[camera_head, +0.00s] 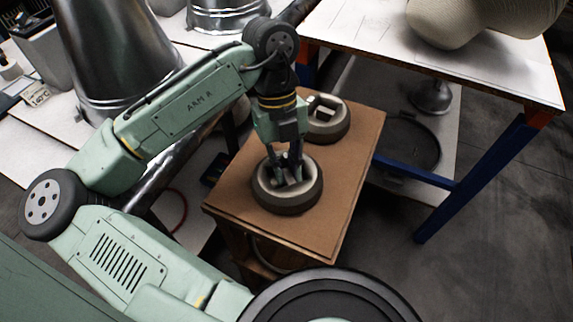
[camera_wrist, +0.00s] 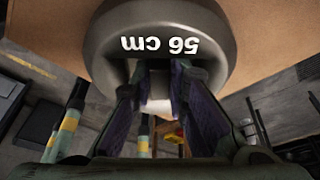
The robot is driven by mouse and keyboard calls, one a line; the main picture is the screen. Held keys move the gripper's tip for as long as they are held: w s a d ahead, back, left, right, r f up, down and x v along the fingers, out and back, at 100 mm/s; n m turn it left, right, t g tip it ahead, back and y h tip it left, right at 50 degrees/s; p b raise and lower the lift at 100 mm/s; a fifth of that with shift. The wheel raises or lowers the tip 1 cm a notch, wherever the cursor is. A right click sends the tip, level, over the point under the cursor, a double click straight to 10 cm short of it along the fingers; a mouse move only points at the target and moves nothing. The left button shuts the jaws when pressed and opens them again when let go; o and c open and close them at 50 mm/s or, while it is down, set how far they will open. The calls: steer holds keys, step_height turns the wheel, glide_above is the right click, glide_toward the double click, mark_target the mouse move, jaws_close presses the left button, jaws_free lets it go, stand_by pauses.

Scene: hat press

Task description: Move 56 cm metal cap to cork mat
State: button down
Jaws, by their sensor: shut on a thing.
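The 56 cm metal cap (camera_head: 287,194) is a grey, thick round disc with a pale recessed top and a grip in the middle. Its "56 cm" marking shows upside down in the wrist view (camera_wrist: 160,43). My gripper (camera_head: 285,176) points down into its centre and is shut on the grip there; the fingers largely hide it. The cap is at the front half of a brown, cork-coloured mat (camera_head: 350,175) on top of a small wooden stand. It looks to be on or very close to that surface; I cannot tell if it touches.
A second, similar cap (camera_head: 328,120) sits behind it on the brown surface, close by. A white-topped table with blue legs (camera_head: 490,75) stands at the right, bearing a beige hat form (camera_head: 450,22). Large metal forms (camera_head: 115,50) stand at the left.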

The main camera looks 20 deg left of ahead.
stand_by(0.3)
steer(key=c, duration=1.5)
jaws_free()
steer(key=shift+r, duration=0.1)
steer(key=p+v, duration=0.6)
steer(key=v, duration=0.1)
steer(key=shift+s+d+r+p, duration=0.2)
steer(key=shift+s+d+p, duration=0.05)
steer(key=shift+p, duration=0.1)
